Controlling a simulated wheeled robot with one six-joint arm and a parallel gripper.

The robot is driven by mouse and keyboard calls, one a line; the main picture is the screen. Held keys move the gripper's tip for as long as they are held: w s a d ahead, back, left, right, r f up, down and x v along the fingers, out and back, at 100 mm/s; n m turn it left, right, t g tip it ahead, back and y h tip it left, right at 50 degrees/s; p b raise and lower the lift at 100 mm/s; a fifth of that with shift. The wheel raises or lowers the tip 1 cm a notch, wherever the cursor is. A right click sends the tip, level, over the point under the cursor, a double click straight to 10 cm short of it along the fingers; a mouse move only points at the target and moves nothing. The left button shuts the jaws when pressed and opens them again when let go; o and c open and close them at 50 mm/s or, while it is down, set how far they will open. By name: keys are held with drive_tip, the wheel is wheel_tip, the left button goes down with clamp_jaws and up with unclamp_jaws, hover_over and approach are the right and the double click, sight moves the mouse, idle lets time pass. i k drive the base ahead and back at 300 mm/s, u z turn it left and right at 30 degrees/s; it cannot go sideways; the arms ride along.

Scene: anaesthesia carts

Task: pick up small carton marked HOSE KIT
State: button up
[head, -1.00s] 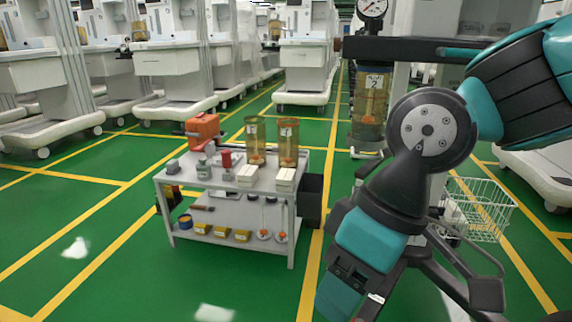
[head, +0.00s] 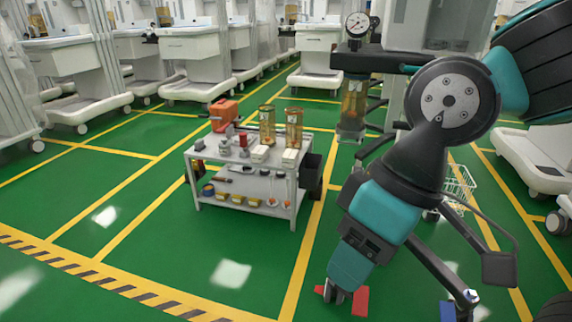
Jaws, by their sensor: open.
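Two small white cartons stand on the top shelf of a grey cart (head: 240,214) in the head view. One carton (head: 260,154) is left of the other carton (head: 290,158), both near the cart's front right. Their markings are too small to read, so I cannot tell which says HOSE KIT. My gripper (head: 341,297) is at the lower end of my arm, low in the picture, to the right of the cart and well apart from the cartons. It appears open, with red parts on either side, partly hidden by my arm. I see nothing held in it.
Two amber canisters (head: 267,126) (head: 294,128) stand behind the cartons. An orange case (head: 223,115) and small red and grey items share the top; yellow boxes (head: 237,198) lie below. A dark bin (head: 310,175) adjoins the right side. Green floor in front is clear.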

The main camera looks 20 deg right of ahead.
sight(290, 159)
drive_tip(key=u, duration=0.6)
drive_tip(key=i, duration=0.75)
drive_tip(key=u, duration=0.75)
drive_tip(key=i, duration=1.55)
drive_tip(key=z, duration=1.25)
drive_tip(key=i, duration=0.7)
drive_tip(key=z, duration=0.7)
